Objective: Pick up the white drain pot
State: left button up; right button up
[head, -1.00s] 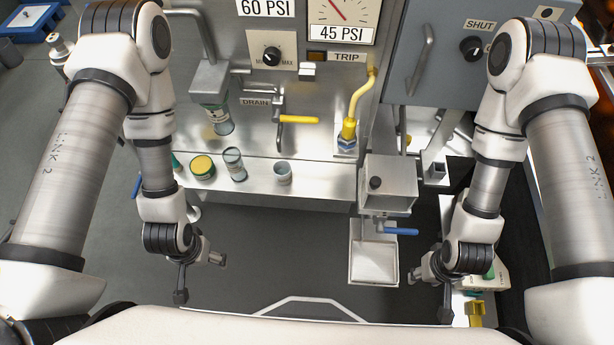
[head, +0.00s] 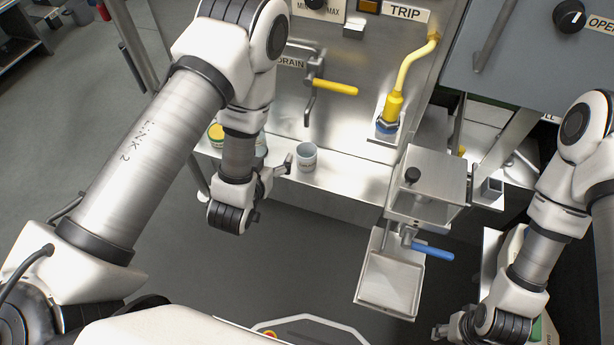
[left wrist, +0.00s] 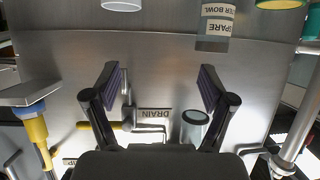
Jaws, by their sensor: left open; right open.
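The white drain pot (head: 306,157) is a small open cup standing upright on the steel ledge, below the yellow-handled drain valve (head: 335,87). A white rim at the top edge of the left wrist view (left wrist: 122,5) looks like the same pot, mostly cut off. My left gripper (head: 277,172) is just left of the pot in the head view, apart from it as far as I can tell. Its fingers (left wrist: 160,88) are spread and empty in the left wrist view. My right gripper (head: 441,330) is low at the right, far from the pot, open.
A spare filter bowl (left wrist: 215,28) and a yellow-lidded jar (head: 216,134) stand on the ledge left of the pot, partly behind my left arm. A steel box (head: 430,180) with a blue-handled valve (head: 432,252) and a tray (head: 364,307) lie right. The ledge right of the pot is clear.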

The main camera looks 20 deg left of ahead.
aim_at(310, 145)
pick_arm(q)
jog(key=w+d+f+t+b, duration=0.1)
jog(key=f+b, duration=0.2)
jog(key=b, duration=0.2)
jog(key=w+d+f+m+t+h+b, duration=0.1)
jog(key=w+d+f+t+b, duration=0.1)
jog(key=b, duration=0.4)
jog(key=w+d+f+t+b, duration=0.1)
jog(key=w+f+b, duration=0.1)
jog(key=f+b, duration=0.2)
jog(key=shift+d+f+m+t+b, duration=0.3)
jog(key=shift+f+b, duration=0.1)
jog(key=shift+b, duration=0.25)
jog(key=shift+w+r+h, duration=0.1)
jog(key=shift+w+h, duration=0.05)
jog(key=shift+h, duration=0.15)
jog(key=w, duration=0.2)
jog(key=w+b, duration=0.1)
jog(key=w, duration=0.2)
jog(key=w+d+b, duration=0.1)
jog(key=w, duration=0.1)
jog(key=shift+w+r, duration=0.15)
jog(key=shift+w, duration=0.1)
jog(key=c, duration=1.3)
pick_arm(e)
notch_tip(310, 145, down, 23)
